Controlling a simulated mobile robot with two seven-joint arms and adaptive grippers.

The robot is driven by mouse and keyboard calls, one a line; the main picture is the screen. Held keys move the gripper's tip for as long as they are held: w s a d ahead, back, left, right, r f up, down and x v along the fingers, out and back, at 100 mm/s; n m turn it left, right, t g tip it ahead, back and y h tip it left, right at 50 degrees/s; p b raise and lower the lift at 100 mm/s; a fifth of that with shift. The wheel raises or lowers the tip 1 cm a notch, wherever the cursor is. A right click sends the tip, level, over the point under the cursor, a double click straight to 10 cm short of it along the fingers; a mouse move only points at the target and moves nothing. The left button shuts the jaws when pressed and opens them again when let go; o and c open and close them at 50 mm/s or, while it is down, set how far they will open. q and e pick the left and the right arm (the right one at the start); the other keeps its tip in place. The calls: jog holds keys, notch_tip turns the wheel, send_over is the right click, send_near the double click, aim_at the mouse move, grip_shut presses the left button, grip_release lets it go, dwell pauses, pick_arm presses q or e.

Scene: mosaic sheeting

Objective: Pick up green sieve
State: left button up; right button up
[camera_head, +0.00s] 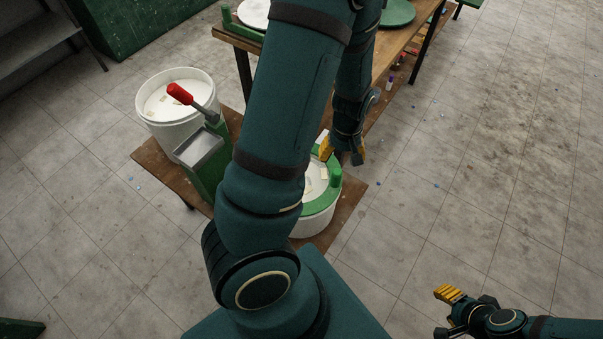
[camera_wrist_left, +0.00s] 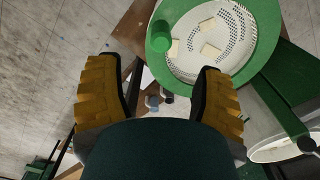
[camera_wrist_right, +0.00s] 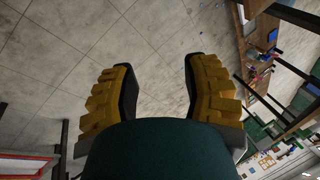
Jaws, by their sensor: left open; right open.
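The green sieve (camera_head: 324,208) has a green rim, a white perforated plate and a green upright knob. It sits on top of a white bucket (camera_head: 316,224), partly hidden by my left arm in the head view. In the left wrist view the sieve (camera_wrist_left: 262,32) fills the upper right, with several small pale pieces on its plate. My left gripper (camera_head: 342,153) is open and empty above the sieve's far edge; in its wrist view (camera_wrist_left: 157,72) the knob lies beyond the gap between the fingers. My right gripper (camera_head: 447,308) is open and empty over the floor, far from the sieve.
A low wooden bench (camera_head: 352,194) carries the bucket. Left of it stand a green device with a red handle (camera_head: 180,94) and another white bucket (camera_head: 150,118). A wooden table (camera_head: 392,50) with green-rimmed round items is behind.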

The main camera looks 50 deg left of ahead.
aim_at(338, 173)
pick_arm(q)
notch_tip(338, 173, down, 8)
jog(key=shift+f+b, duration=0.2)
jog(key=shift+b, duration=1.05)
jog(key=shift+w+a+f+b, duration=0.1)
jog(key=shift+f+b, duration=0.15)
jog(key=shift+f, duration=0.6)
jog(key=shift+a+f+b, duration=0.15)
jog(key=shift+f+b, duration=0.05)
jog(key=shift+f, duration=0.7)
jog(key=shift+w+a+f+b, duration=0.1)
jog(key=shift+f+b, duration=0.15)
jog(key=shift+f, duration=0.6)
jog(key=shift+c, duration=0.2)
jog(key=shift+s, duration=0.1)
grip_shut()
